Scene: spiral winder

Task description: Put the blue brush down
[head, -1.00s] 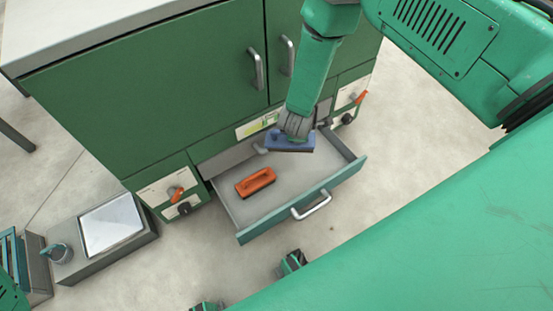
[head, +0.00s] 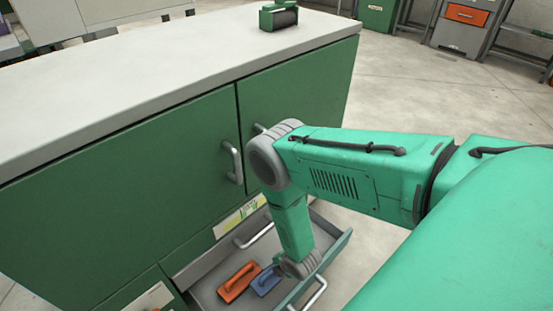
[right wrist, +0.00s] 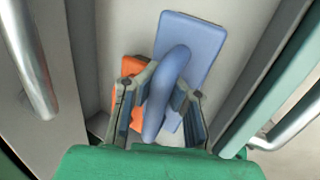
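The blue brush (head: 266,281) lies in the open drawer (head: 334,252), right beside the orange brush (head: 238,283). In the right wrist view the blue brush (right wrist: 190,45) shows its flat back and raised loop handle. My right gripper (right wrist: 160,108) is over it, with its two fingers apart on either side of the handle. They look open, not closed on it. In that view the orange brush (right wrist: 128,75) is partly hidden behind the left finger. In the head view my right arm reaches down into the drawer and hides the fingertips. My left gripper is not in view.
The green cabinet (head: 150,190) with metal door handles (head: 232,162) rises behind the drawer. A small green device (head: 279,16) stands on its pale top. The drawer's walls and front handle (head: 314,293) are close to my right gripper.

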